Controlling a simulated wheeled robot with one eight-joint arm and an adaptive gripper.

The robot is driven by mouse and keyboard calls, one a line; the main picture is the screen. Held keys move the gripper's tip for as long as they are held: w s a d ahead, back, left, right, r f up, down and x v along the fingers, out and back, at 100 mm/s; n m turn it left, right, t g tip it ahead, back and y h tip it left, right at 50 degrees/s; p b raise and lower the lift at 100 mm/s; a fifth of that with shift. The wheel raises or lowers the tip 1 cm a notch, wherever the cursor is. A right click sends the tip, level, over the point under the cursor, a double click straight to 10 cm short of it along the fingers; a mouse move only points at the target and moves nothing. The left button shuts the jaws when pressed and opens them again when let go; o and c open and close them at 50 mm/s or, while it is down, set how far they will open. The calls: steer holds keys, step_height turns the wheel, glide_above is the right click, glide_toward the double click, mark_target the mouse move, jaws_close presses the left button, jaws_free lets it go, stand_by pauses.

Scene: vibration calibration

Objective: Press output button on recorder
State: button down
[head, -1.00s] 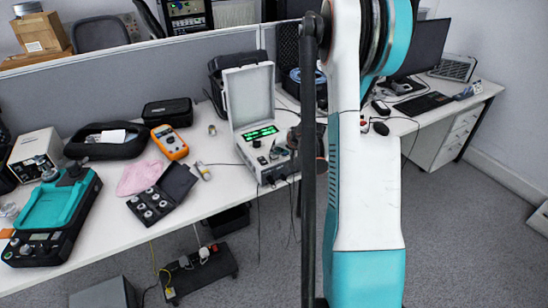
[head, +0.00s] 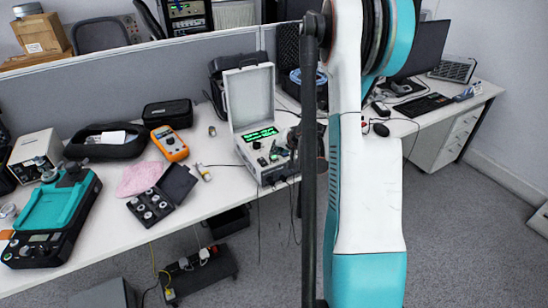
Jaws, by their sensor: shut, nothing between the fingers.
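The recorder is a pale case (head: 245,152) with its lid (head: 249,93) standing open, on the desk in the middle of the head view. Its panel has a lit green display (head: 260,134) with small knobs and buttons below. I cannot tell which button is output. My gripper (head: 291,140) shows small and dark at the right side of the recorder's panel, partly hidden behind my arm. It is shut and holds nothing. I cannot tell whether its tips touch the panel.
An orange multimeter (head: 169,143), a pink cloth (head: 139,178) and an open black case of round parts (head: 152,205) lie left of the recorder. A teal and black device (head: 50,215) stands further left. A grey partition (head: 120,80) runs behind the desk.

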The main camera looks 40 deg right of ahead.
step_height(320, 180, up, 6)
steer(key=p, duration=0.3)
stand_by(0.3)
